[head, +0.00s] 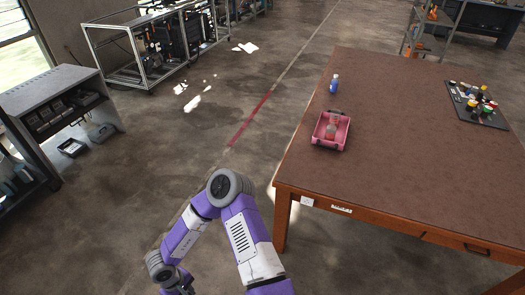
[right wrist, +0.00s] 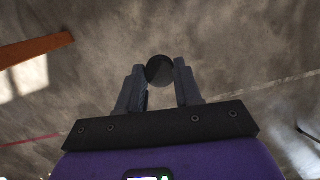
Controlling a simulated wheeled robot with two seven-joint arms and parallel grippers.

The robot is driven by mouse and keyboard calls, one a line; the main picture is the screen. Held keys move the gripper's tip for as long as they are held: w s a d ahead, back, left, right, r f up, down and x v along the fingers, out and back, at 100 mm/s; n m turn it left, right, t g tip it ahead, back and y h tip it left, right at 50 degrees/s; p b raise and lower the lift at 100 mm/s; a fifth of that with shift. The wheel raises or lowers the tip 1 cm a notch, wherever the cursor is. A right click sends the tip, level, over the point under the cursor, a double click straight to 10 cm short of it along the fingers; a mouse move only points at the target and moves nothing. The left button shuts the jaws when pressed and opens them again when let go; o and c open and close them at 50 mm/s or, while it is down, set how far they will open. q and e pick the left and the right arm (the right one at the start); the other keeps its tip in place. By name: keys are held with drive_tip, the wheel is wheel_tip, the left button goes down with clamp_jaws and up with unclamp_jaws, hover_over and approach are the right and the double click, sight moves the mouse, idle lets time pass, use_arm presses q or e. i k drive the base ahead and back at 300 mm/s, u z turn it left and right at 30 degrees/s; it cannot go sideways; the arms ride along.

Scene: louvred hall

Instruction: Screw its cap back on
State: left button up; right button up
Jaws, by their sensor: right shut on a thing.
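My right gripper (right wrist: 160,82) shows in the right wrist view, its fingers shut on a dark round cap (right wrist: 160,70). The cap is above the bare floor, away from the table top. A small blue bottle (head: 334,84) stands upright on the brown table (head: 390,120); its top is too small to make out. In front of it is a pink tray (head: 344,134) with reddish things (head: 331,130) in it.
A dark mat (head: 488,119) with several small coloured jars lies at the table's right. A grey shelf unit (head: 55,85) stands at the left and a metal frame rack (head: 150,40) behind. The floor between them and the table is clear. Much of the table top is free.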

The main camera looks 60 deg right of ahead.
sight(330, 130)
drive_tip(key=z, duration=3.35)
drive_tip(key=i, duration=1.65)
